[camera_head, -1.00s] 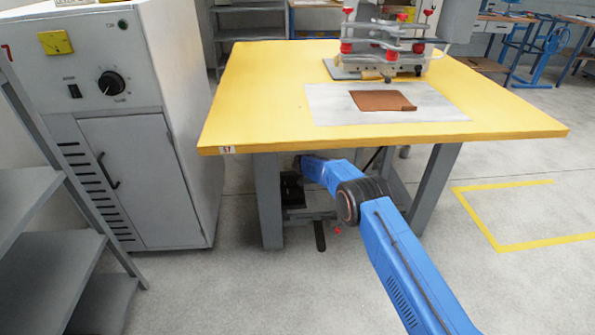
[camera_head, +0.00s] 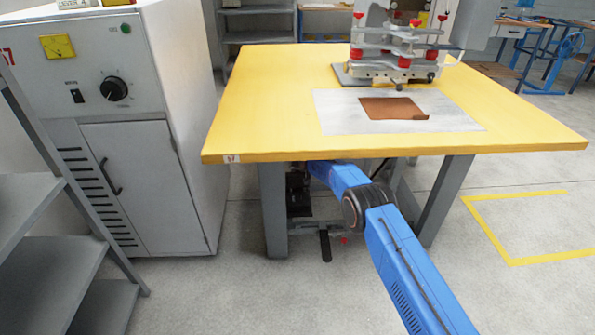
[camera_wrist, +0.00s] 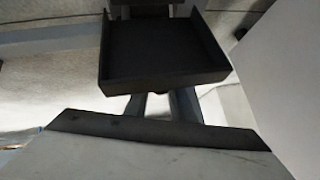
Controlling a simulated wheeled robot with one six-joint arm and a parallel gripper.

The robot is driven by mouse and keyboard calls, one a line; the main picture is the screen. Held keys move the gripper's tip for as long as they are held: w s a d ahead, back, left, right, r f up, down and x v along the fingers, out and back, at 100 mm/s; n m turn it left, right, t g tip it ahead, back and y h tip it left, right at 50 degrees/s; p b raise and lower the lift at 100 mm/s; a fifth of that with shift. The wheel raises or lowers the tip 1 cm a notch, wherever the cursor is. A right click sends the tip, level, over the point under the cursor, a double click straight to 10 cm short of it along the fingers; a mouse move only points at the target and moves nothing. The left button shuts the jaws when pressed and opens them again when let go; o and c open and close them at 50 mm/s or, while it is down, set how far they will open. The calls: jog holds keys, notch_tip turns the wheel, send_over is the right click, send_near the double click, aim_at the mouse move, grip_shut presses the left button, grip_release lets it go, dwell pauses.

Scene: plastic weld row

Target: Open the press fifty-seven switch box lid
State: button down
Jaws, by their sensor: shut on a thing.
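Under the yellow table's near left corner, the dark switch box (camera_head: 297,197) shows only in part beside the leg. My blue arm reaches in there, and my gripper is hidden under the table edge in the head view. In the wrist view a dark, shallow, tray-like piece with raised walls, seemingly the lid (camera_wrist: 165,45), faces the camera with its hollow side. My gripper (camera_wrist: 165,98) is shut at its lower edge. More dark casing shows above it. How far the lid stands open I cannot tell.
The yellow table (camera_head: 270,110) carries the press (camera_head: 395,50) and a brown sheet (camera_head: 393,108) on a pale mat. A table leg (camera_head: 272,210) stands close left of my arm. A grey cabinet (camera_head: 150,180) and shelves (camera_head: 60,260) are at left.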

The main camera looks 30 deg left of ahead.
jog(key=shift+w+d+f, duration=0.1)
jog(key=shift+d+f, duration=0.05)
jog(key=shift+f, duration=0.15)
jog(key=c, duration=1.5)
grip_release()
jog(key=shift+f, duration=0.1)
jog(key=shift+c, duration=0.2)
